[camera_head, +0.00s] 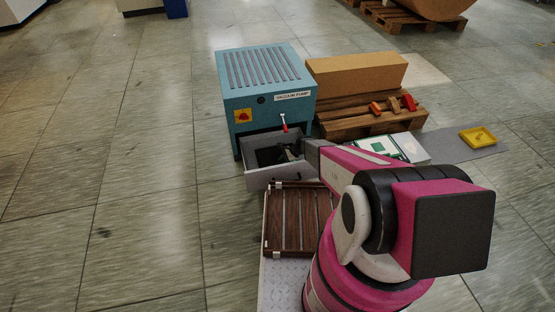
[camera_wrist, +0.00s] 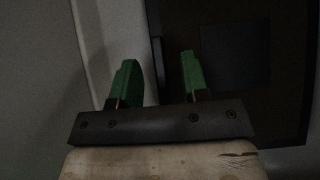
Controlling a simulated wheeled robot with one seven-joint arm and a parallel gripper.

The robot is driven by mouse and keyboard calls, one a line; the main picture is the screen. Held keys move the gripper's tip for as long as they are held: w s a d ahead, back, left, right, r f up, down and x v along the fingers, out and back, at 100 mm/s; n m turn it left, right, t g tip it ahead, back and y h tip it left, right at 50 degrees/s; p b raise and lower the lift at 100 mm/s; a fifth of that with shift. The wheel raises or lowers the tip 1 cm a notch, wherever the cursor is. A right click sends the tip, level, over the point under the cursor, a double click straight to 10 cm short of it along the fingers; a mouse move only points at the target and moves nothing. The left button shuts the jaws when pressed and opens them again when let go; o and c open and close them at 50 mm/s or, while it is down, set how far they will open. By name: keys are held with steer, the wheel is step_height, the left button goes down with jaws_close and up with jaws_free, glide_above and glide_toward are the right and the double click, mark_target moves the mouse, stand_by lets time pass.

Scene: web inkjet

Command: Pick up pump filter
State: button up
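The teal vacuum pump cabinet (camera_head: 262,108) stands on the floor with its grey drawer (camera_head: 262,178) pulled out at the bottom front. A flat black item (camera_head: 268,156), possibly the pump filter, lies in the drawer. In the wrist view a dark, flat square shape (camera_wrist: 235,55) shows beyond the fingers at the right, very dim; I cannot tell if it is the filter. My gripper (camera_wrist: 157,75) has its two green fingers apart with nothing seen between them. In the head view its end is at the drawer, partly hidden by my arm.
A wooden pallet (camera_head: 365,120) with a cardboard box (camera_head: 357,73) and red-handled clamps (camera_head: 392,104) stands right of the pump. A slatted brown panel (camera_head: 292,220) lies in front of the drawer. The left floor is clear.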

jaws_close()
steer(key=shift+r, duration=0.1)
